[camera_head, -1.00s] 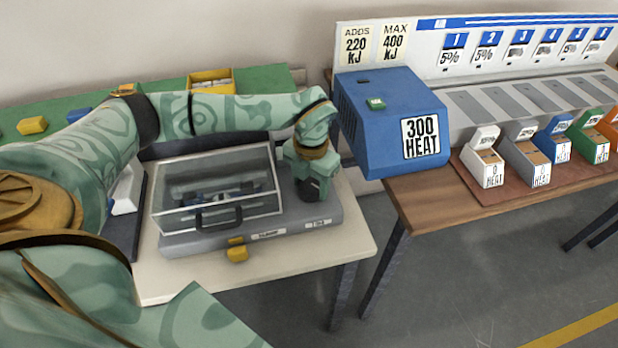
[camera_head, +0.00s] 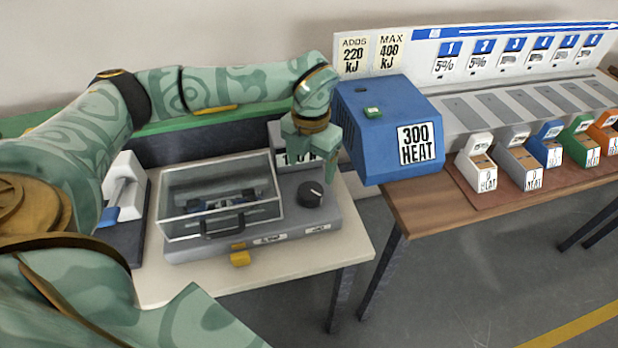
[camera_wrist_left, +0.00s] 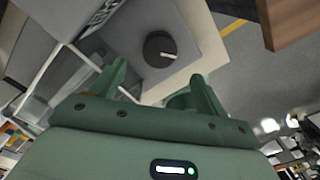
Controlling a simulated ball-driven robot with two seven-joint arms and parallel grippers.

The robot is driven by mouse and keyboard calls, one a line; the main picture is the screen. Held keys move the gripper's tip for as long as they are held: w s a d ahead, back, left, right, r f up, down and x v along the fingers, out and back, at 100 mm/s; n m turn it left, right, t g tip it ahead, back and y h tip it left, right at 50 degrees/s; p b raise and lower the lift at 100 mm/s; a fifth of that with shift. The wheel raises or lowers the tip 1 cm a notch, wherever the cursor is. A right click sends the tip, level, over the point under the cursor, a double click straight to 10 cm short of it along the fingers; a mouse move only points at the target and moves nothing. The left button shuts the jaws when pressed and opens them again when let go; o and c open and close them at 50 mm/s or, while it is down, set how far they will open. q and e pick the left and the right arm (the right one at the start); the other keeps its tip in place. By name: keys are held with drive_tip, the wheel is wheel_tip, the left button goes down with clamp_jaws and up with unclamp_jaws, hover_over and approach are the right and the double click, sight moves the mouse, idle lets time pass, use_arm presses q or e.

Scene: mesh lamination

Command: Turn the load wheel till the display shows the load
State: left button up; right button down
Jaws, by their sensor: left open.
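The load wheel (camera_head: 310,194) is a black round knob with a white pointer mark, on the right end of the grey tester (camera_head: 330,215). It also shows in the left wrist view (camera_wrist_left: 160,48), beyond the fingers. My left gripper (camera_head: 318,152) is above and behind the wheel, apart from it. In the left wrist view its two fingers (camera_wrist_left: 158,88) are spread with nothing between them. The display (camera_head: 284,158) stands behind the wheel, partly hidden by my gripper, so its reading cannot be made out. My right gripper is not in view.
A clear-lidded chamber with a black handle (camera_head: 222,222) takes up the tester's left side. A yellow tab (camera_head: 240,258) sits at its front. A blue box marked 300 HEAT (camera_head: 385,130) stands close on the right, on a wooden bench (camera_head: 420,205).

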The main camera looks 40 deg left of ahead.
use_arm(q)
wheel_tip(320, 180, up, 8)
drive_tip(key=p, duration=0.1)
drive_tip(key=shift+f, duration=0.2)
drive_tip(key=shift+f, duration=0.1)
idle(0.3)
